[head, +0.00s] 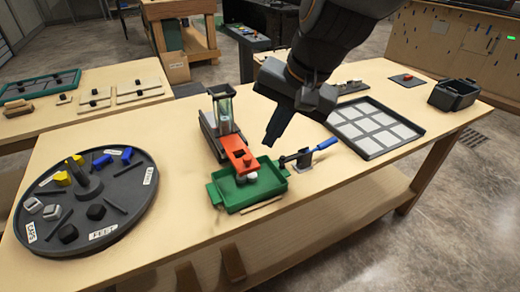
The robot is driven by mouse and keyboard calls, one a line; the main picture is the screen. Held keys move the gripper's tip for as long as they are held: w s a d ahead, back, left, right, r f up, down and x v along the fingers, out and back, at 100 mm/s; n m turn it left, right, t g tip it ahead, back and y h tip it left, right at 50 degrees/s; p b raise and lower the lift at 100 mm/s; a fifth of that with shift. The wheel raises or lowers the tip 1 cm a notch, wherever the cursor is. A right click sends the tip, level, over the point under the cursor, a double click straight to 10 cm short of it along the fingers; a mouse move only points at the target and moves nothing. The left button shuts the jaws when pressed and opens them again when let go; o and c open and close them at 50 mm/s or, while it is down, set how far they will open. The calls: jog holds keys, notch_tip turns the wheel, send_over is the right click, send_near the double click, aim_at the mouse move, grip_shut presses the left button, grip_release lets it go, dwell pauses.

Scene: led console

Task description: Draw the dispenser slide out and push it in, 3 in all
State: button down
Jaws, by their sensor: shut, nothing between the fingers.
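The dispenser (209,127) stands near the middle of the bench, with a dark base and a clear upright tube (222,108). Its orange-red slide (238,152) sticks out of the front, over the back edge of a green tray (268,189). A small white piece (252,177) shows in the tray below the slide's front end. My gripper (270,142) is shut and empty, pointing down just right of the slide, apart from it as far as I can see. How many pieces are in the tube is too small to tell.
A round dark carousel (125,205) with knobs and labels lies at left. A blue-handled tool (325,144) rests on a small stand right of the green tray. A gridded tray (371,120) and black bin (453,94) are farther right. A thin wooden stick lies before the green tray.

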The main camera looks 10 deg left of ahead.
jog(key=d+m, duration=0.1)
jog(key=m, duration=0.4)
jog(key=m+p, duration=0.3)
jog(key=m, duration=1.4)
send_over(253, 168)
jog(key=s+d, duration=0.1)
jog(key=d, duration=0.1)
notch_tip(253, 168, down, 8)
jog(key=shift+a+r, duration=0.1)
jog(key=shift+w, duration=0.1)
